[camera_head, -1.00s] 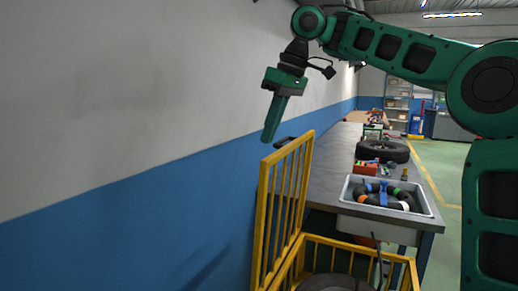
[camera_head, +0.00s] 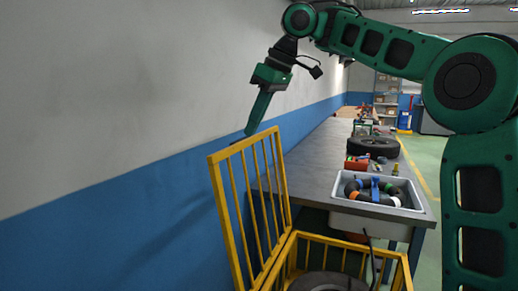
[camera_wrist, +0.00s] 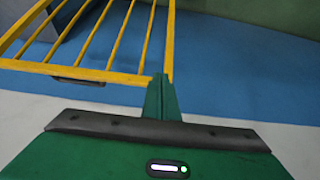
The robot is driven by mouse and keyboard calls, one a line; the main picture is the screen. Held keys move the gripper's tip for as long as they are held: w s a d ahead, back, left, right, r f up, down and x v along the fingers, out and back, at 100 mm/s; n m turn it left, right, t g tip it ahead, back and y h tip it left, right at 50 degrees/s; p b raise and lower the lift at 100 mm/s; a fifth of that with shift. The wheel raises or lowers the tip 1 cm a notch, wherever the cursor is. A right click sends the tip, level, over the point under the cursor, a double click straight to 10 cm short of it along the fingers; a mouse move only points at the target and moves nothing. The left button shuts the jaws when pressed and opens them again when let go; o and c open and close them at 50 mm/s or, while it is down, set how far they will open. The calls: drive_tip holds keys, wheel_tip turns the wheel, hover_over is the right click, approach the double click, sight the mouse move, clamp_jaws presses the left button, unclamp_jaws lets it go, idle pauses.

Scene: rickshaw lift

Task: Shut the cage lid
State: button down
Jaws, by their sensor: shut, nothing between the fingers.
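The cage lid (camera_head: 232,225) is a yellow barred frame. It stands open, raised and leaning left above the left side of the yellow cage (camera_head: 335,241). My gripper (camera_head: 251,129) is shut and empty, pointing down, with its tip at the lid's top rail in the head view. In the wrist view the closed fingers (camera_wrist: 160,88) overlap the corner of the lid's rail (camera_wrist: 105,75); I cannot tell whether they touch it. A dark handle (camera_wrist: 78,76) sits on that rail. The lower cage is cut off by the head view's edge.
A dark tyre (camera_head: 325,283) lies in the cage. A white and blue wall (camera_head: 110,205) runs close along the left. Open floor lies right.

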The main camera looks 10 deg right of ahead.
drive_tip(key=shift+s+d+f, duration=0.15)
drive_tip(key=shift+d+f, duration=0.1)
drive_tip(key=shift+f, duration=0.7)
drive_tip(key=shift+s+d+f, duration=0.2)
drive_tip(key=shift+f, duration=0.7)
drive_tip(key=shift+s+d+f, duration=0.15)
drive_tip(key=shift+d+f, duration=0.1)
drive_tip(key=shift+f, duration=0.7)
drive_tip(key=shift+d, duration=0.1)
idle(0.4)
